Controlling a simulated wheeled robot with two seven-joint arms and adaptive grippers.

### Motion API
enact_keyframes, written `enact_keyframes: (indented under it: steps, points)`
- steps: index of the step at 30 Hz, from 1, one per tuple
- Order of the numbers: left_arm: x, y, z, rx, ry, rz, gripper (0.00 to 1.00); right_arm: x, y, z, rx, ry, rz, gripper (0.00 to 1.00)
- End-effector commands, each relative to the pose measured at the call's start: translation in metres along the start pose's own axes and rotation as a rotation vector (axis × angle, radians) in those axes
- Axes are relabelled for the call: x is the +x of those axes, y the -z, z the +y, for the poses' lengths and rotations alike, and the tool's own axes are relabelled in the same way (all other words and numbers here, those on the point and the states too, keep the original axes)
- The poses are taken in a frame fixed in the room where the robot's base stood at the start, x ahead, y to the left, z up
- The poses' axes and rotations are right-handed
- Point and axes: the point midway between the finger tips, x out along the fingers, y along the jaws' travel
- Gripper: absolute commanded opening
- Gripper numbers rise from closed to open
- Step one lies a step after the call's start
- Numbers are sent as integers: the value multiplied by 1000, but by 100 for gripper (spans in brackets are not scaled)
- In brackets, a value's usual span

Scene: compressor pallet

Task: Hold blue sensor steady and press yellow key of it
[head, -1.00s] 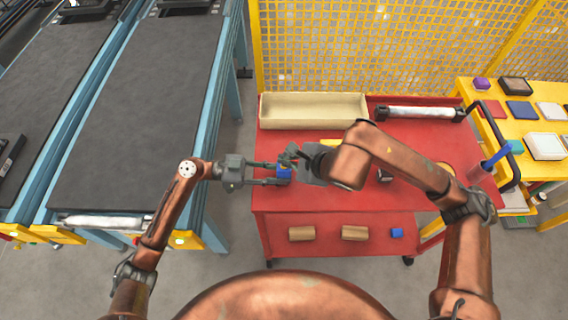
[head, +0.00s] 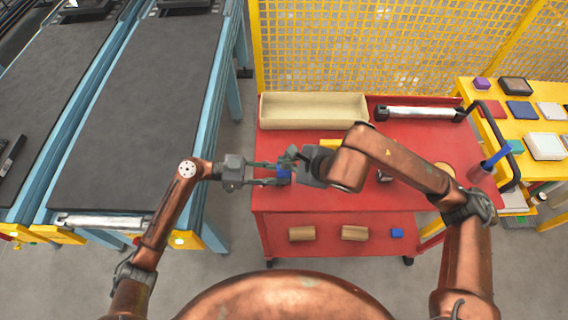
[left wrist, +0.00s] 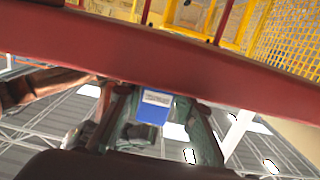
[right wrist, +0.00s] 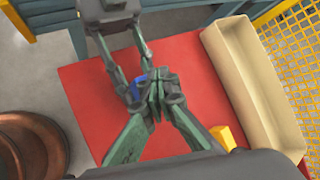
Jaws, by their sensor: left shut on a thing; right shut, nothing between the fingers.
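The blue sensor (head: 284,174) is at the left edge of the red cart's top, between the fingers of my left gripper (head: 281,174). In the left wrist view the sensor (left wrist: 154,106) shows a blue face with a white label, and the left fingers are closed around it. My right gripper (head: 290,157) is shut and empty, its fingertips right beside the sensor. In the right wrist view the shut right fingertips (right wrist: 157,98) cover part of the sensor (right wrist: 137,88). The yellow key cannot be made out; I cannot tell whether the right fingertips touch the sensor.
The red cart (head: 410,150) carries a beige tray (head: 313,111) at the back and a yellow object (right wrist: 224,137) partly behind my right arm. A conveyor (head: 140,110) stands at left, a yellow table (head: 490,92) at right. Yellow mesh fencing (head: 400,45) closes the back.

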Motion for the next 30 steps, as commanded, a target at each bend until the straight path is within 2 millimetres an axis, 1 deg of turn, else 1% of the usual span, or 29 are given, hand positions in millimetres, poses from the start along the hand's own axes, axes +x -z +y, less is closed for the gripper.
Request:
enact_keyframes:
  steps: [30]
  points:
    - [0,-1,0,-1,-1,-2,12,6,4,4,0,0,-1,0]
